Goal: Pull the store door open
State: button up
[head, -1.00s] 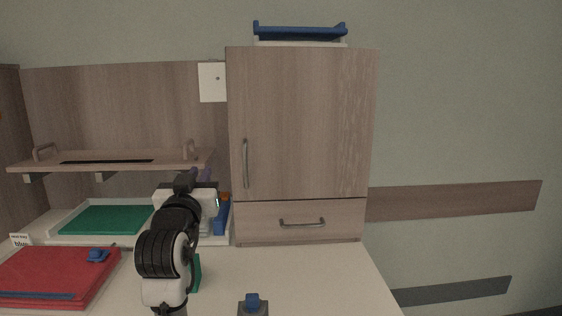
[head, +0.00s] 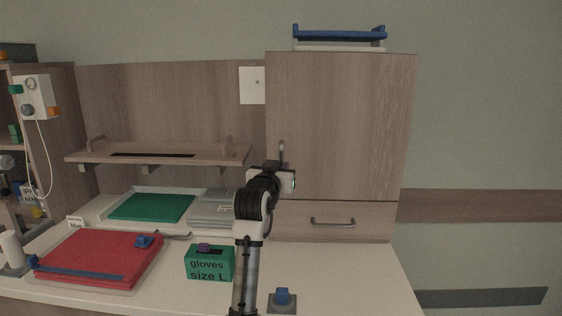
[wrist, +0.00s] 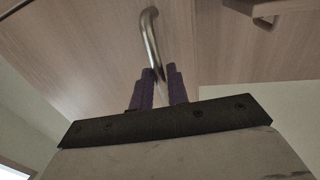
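The store door (head: 345,125) is the wood-grain front of the tall cabinet; it sits flush and looks closed. Its vertical grey metal bar handle (head: 282,150) is near the door's left edge, with its lower part hidden by my gripper (head: 284,178). In the wrist view the handle (wrist: 150,38) runs down from the top into the gap between the two purple fingers of my gripper (wrist: 160,86). The fingers are close together, one on each side of the bar, with almost no gap left beside it.
A drawer with a horizontal handle (head: 332,222) lies below the door. A wooden shelf (head: 160,153) is left of the cabinet. The counter holds a green glove box (head: 210,263), a red folder (head: 100,258) and a small blue-topped item (head: 283,297). A blue-rimmed tray (head: 339,36) is on top.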

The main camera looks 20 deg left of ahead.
jog(key=shift+w, duration=0.75)
grip_shut()
